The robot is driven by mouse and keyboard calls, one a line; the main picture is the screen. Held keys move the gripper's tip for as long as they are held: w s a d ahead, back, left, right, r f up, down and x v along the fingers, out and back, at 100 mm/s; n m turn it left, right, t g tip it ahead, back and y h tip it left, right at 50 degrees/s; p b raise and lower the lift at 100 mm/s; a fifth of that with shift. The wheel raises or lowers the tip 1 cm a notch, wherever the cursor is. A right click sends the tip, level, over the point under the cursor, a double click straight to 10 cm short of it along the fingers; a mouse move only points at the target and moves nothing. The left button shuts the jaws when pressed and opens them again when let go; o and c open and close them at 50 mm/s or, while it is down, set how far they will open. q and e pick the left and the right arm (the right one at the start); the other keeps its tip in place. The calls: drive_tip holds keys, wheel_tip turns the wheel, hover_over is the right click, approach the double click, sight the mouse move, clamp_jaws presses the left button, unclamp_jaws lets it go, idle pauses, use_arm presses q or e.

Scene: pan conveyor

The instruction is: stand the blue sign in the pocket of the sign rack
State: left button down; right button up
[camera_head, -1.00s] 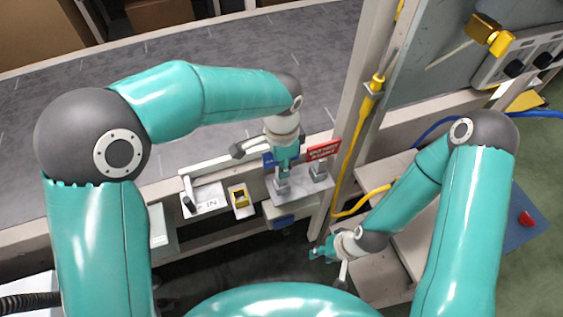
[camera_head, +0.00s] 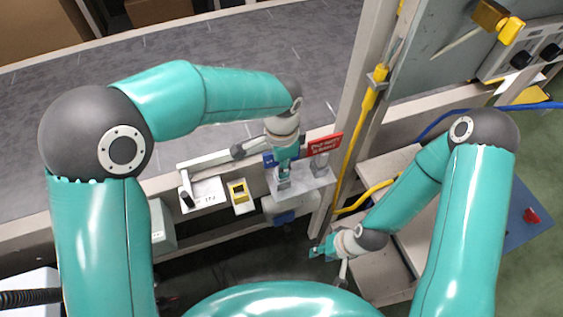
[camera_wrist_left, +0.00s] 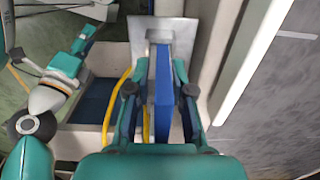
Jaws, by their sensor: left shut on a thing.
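The blue sign (camera_head: 267,160) is mostly hidden behind my left gripper (camera_head: 284,170) in the head view. In the left wrist view the blue sign (camera_wrist_left: 163,95) is edge-on between the two fingers of my left gripper (camera_wrist_left: 160,92), which is shut on it. The sign rack (camera_head: 310,184) is a grey plate on the conveyor's edge, with the gripper right over its left pocket. I cannot tell whether the sign's lower end is inside that pocket. The rack plate (camera_wrist_left: 146,30) also shows beyond the sign in the wrist view. My right gripper (camera_head: 325,252) hangs low, away from the rack; its jaws are unclear.
A red sign (camera_head: 325,143) stands in the rack's right pocket, close beside my left gripper. Left of the rack are a yellow-framed switch (camera_head: 239,193) and a white plate with a lever (camera_head: 205,192). A grey post (camera_head: 350,105) with a yellow cable rises on the right.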

use_arm(q)
drive_tip(key=shift+f, duration=0.3)
drive_tip(key=c, duration=0.9)
unclamp_jaws()
drive_tip(key=shift+c, duration=0.2)
wheel_tip(320, 180, up, 12)
drive_tip(key=shift+r, duration=0.1)
